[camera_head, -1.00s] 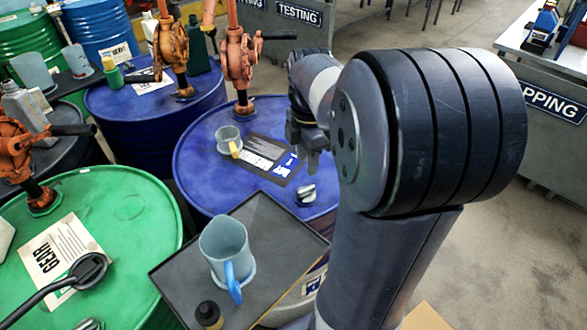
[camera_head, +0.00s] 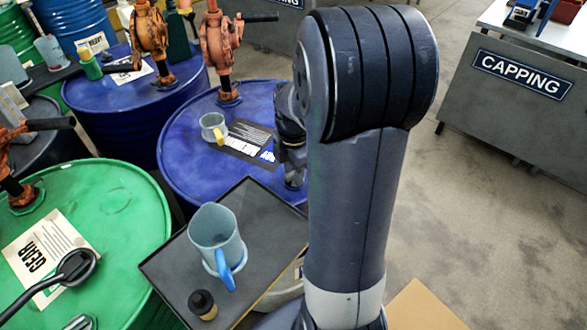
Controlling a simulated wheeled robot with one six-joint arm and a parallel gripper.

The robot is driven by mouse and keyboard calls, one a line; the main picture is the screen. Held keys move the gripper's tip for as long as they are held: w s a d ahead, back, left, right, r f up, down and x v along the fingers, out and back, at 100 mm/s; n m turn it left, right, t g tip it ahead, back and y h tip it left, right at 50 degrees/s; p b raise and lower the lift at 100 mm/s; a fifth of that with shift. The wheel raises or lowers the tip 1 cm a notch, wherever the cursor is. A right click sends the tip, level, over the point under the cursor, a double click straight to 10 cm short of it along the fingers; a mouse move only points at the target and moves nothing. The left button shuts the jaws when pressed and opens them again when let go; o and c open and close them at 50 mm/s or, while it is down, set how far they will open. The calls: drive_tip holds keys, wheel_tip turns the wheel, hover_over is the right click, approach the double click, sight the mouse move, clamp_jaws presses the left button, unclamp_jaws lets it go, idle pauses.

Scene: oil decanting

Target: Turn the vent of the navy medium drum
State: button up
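A navy drum (camera_head: 185,150) stands in the middle, with a dark label (camera_head: 246,142) on its lid whose wording I cannot read. An orange pump rises from the lid's back edge. The small metal vent (camera_head: 294,180) sits on the lid's right side, partly hidden. My gripper (camera_head: 291,160) is just above the vent, pointing down. My arm covers much of it, so its fingers and any contact with the vent are unclear.
A clear cup (camera_head: 213,127) stands on the navy lid. A dark tray (camera_head: 265,232) in front holds a blue-handled jug (camera_head: 215,238) and a black-capped bottle (camera_head: 203,304). A green drum (camera_head: 120,210) is at left, another blue drum (camera_head: 125,100) behind. Floor at right is clear.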

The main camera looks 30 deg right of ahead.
clamp_jaws()
idle(0.3)
drive_tip(key=shift+m, duration=0.3)
drive_tip(key=m, duration=0.3)
drive_tip(key=shift+m, duration=0.4)
drive_tip(key=m, duration=0.4)
drive_tip(key=shift+w+p, duration=0.1)
drive_tip(key=shift+p, duration=0.3)
drive_tip(key=m, duration=0.5)
drive_tip(key=shift+d, duration=0.1)
drive_tip(key=shift+r+m, duration=0.1)
drive_tip(key=shift+m, duration=2.2)
